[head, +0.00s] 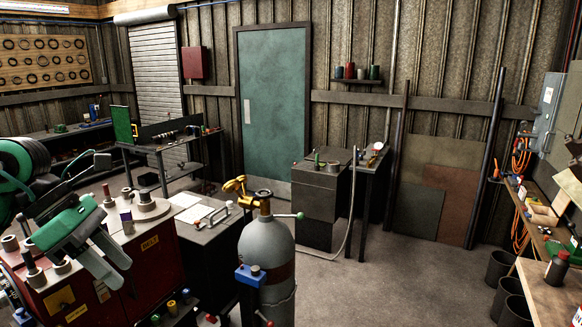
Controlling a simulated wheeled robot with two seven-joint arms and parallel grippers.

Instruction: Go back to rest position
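My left arm comes in from the left edge in the head view, with dark and green rounded links. My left gripper (114,268), with a green body and grey fingers, points down and to the right over the red machine. I cannot tell how far apart its fingers are. I see nothing clearly held in it. My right gripper is not in view.
A red machine (158,258) with metal posts on top stands under the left gripper. A grey gas cylinder (266,255) with a brass valve stands right of it. A black cabinet (320,190) stands farther back. A workbench (545,290) lines the right side. The middle-right floor (400,280) is clear.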

